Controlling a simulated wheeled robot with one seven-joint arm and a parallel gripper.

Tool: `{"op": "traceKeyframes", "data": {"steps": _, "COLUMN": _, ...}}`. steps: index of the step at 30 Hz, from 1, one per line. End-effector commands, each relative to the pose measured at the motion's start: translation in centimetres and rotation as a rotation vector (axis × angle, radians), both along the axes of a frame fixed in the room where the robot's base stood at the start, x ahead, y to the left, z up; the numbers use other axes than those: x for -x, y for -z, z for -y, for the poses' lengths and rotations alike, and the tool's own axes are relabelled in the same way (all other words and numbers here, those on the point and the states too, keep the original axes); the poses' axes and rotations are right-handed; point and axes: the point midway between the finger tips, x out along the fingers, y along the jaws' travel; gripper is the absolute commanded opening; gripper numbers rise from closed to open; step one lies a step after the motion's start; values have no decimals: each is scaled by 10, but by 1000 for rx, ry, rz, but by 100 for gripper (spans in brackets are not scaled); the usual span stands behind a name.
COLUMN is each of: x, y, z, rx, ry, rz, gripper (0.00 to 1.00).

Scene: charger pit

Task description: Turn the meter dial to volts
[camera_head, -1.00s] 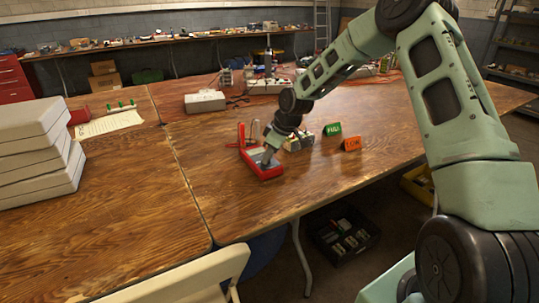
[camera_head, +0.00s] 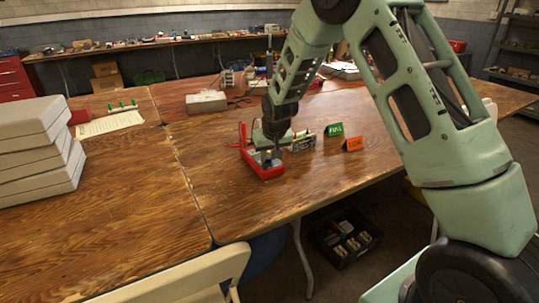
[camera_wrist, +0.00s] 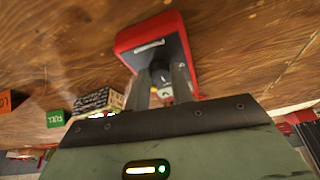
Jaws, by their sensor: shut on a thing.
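The red meter (camera_head: 264,172) lies on the wooden table, left of the green and orange signs. It also shows in the wrist view, with its red rim (camera_wrist: 127,40) around a grey face. My gripper (camera_head: 272,152) points down onto the meter's face. In the wrist view, my gripper's two fingers (camera_wrist: 162,76) are close in on the dark dial (camera_wrist: 160,77), one on each side, and shut on it. The fingers and shadow hide most of the dial, so its pointer and the markings cannot be read.
A battery pack (camera_head: 301,143) sits just right of the meter, with red leads behind. The green FULL sign (camera_head: 333,129) and orange LOW sign (camera_head: 353,143) stand further right. A pale box (camera_head: 206,101) lies behind. The table front-left of the meter is clear.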

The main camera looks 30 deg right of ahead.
Motion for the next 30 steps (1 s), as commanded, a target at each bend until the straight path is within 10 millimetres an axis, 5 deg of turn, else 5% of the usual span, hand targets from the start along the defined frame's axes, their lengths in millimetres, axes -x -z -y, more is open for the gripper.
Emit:
{"op": "traceKeyframes", "data": {"steps": 23, "x": -1, "y": 0, "z": -1, "rx": -1, "ry": 106, "rz": 0, "gripper": 0}}
{"op": "traceKeyframes", "data": {"steps": 24, "x": -1, "y": 0, "z": -1, "rx": -1, "ry": 106, "rz": 0, "gripper": 28}}
{"op": "traceKeyframes", "data": {"steps": 26, "x": -1, "y": 0, "z": -1, "rx": -1, "ry": 106, "rz": 0, "gripper": 45}}
{"op": "traceKeyframes", "data": {"steps": 30, "x": 0, "y": 0, "z": -1, "rx": 0, "ry": 105, "rz": 0, "gripper": 45}}
